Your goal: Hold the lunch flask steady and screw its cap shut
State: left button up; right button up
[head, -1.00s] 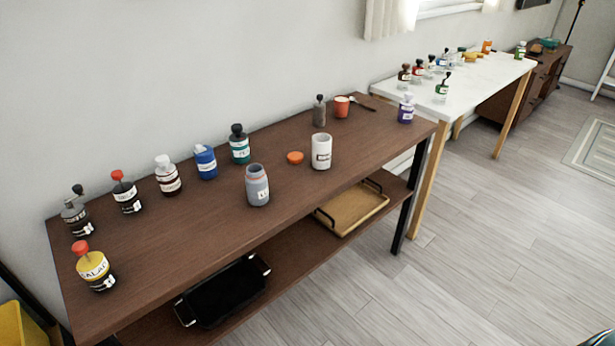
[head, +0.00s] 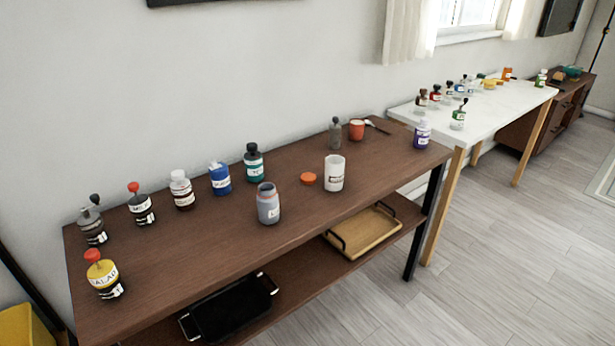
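Two open, capless containers stand upright on the brown wooden table. One is a grey jar (head: 268,204) with a white label, near the front edge. The other is a white canister (head: 334,173) with a small dark-framed label, to its right. I cannot read the labels well enough to tell which is the lunch flask. A round orange cap (head: 308,178) lies on the table between them, just left of the white canister and touching neither. Neither of my grippers shows in the head view.
Several labelled bottles, including a blue one (head: 220,179), line the back and left of the table (head: 200,245). An orange cup (head: 356,130) and a grey bottle (head: 335,134) stand at the back right. A wooden tray (head: 361,231) and black tray (head: 230,308) lie on the lower shelf.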

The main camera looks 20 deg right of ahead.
aim_at(267, 197)
jog(key=i+l+u, duration=0.15)
jog(key=l, duration=0.3)
jog(key=i+l+u, duration=0.15)
jog(key=l, duration=0.3)
jog(key=l+u, duration=0.15)
jog(key=l, duration=0.35)
jog(key=i+l+u, duration=0.1)
jog(key=l, duration=0.4)
